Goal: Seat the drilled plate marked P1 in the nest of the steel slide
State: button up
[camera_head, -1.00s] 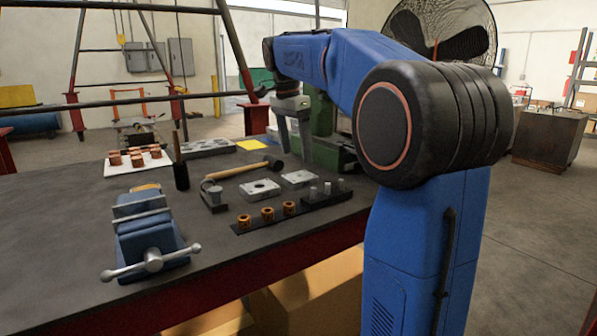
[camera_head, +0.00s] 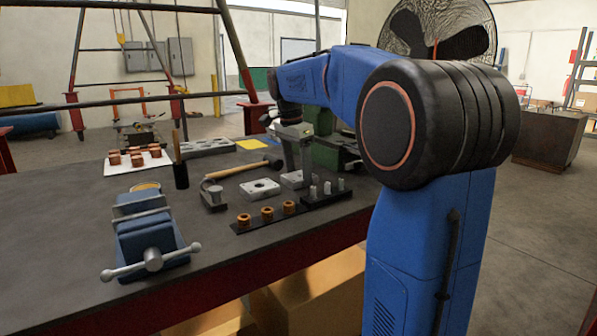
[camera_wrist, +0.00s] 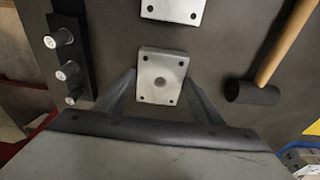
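Two light-grey drilled plates lie flat on the dark bench. The right plate (camera_head: 291,180) is beneath my gripper (camera_head: 298,170) in the head view. In the wrist view this plate (camera_wrist: 161,68) has a central hole and small corner holes. My gripper (camera_wrist: 160,80) is open, with one finger on each side of it; I cannot tell whether they touch it. The other plate (camera_head: 260,189) lies to its left, and shows cut off at the top of the wrist view (camera_wrist: 173,9). No P1 mark is readable. I cannot make out the steel slide's nest for certain.
A black strip with upright pins (camera_head: 327,192) stands close to the right plate. A strip with copper rings (camera_head: 267,213) lies in front. A mallet (camera_head: 240,170) lies behind, and a blue vise (camera_head: 147,240) stands at left. A grey block with recesses (camera_head: 207,147) is further back.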

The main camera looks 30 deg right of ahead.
jog(key=c, duration=0.9)
jog(key=shift+o, duration=0.2)
jog(key=shift+r, duration=0.1)
jog(key=shift+r, duration=0.1)
jog(key=shift+r, duration=0.75)
jog(key=shift+r, duration=0.15)
